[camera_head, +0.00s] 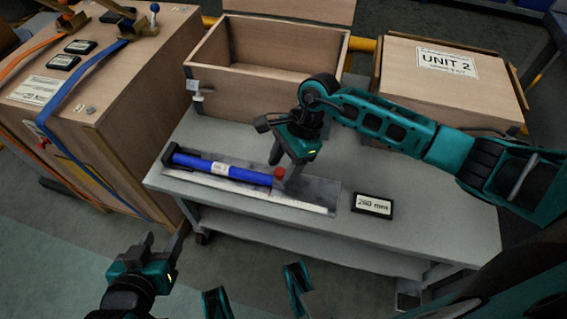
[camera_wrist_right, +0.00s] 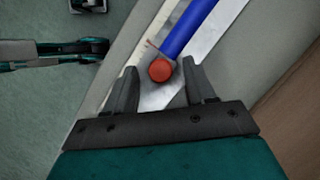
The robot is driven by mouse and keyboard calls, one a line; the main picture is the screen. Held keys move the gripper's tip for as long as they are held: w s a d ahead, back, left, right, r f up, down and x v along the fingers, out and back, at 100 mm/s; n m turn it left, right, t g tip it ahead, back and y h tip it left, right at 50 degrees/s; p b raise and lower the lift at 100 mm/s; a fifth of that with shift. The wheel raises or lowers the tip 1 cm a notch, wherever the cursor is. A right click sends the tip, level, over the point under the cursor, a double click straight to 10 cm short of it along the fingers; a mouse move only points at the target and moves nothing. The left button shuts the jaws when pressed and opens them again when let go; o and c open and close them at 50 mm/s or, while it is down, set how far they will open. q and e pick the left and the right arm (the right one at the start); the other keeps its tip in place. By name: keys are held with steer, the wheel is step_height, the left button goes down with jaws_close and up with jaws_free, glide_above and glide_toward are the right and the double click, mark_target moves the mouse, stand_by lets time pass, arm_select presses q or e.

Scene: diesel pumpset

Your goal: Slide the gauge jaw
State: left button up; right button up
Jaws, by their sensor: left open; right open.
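The gauge is a long blue bar (camera_head: 222,168) lying on a flat metal plate with a pale scale strip (camera_head: 255,200) on the bench. A black fixed end (camera_head: 170,152) is at its left. A red knob (camera_head: 279,172) sits at the bar's right end, by the sliding jaw. My right gripper (camera_head: 284,165) is over this end, pointing down. In the right wrist view its open fingers (camera_wrist_right: 159,90) stand on either side of the red knob (camera_wrist_right: 160,70), with visible gaps. The blue bar (camera_wrist_right: 188,28) runs up from the knob. My left gripper (camera_head: 160,254) is open and empty, in front of the bench.
A black "250 mm" sign (camera_head: 373,206) stands on the grey bench (camera_head: 440,215) right of the gauge. An open wooden crate (camera_head: 215,95) and a closed "UNIT 2" crate (camera_head: 450,95) are behind. A large strapped wooden crate (camera_head: 110,100) is at left.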

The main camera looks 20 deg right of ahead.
jaws_close()
stand_by(0.4)
steer(key=shift+d, duration=0.1)
